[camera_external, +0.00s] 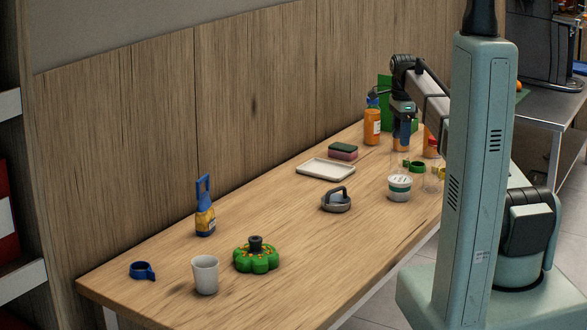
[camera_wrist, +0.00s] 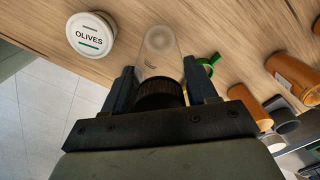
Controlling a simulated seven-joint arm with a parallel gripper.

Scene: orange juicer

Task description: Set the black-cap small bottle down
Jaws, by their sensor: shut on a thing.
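My gripper (camera_wrist: 160,68) is shut on the black-cap small bottle (camera_wrist: 160,93), with one finger on each side of the dark ribbed cap. The bottle's clear body (camera_wrist: 159,48) extends away from the wrist camera towards the wooden table. In the external view my gripper (camera_external: 402,132) points down over the far right part of the table, and the see-through bottle (camera_external: 398,160) shows only faintly below it. I cannot tell whether its base touches the table.
A white olives tub (camera_external: 399,188) stands close by, left of the bottle in the wrist view (camera_wrist: 90,35). A green ring-like piece (camera_wrist: 209,62) lies right of it. Orange bottles (camera_wrist: 293,77) are farther right. A grey lidded handle piece (camera_external: 336,200) and white tray (camera_external: 325,169) stand left.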

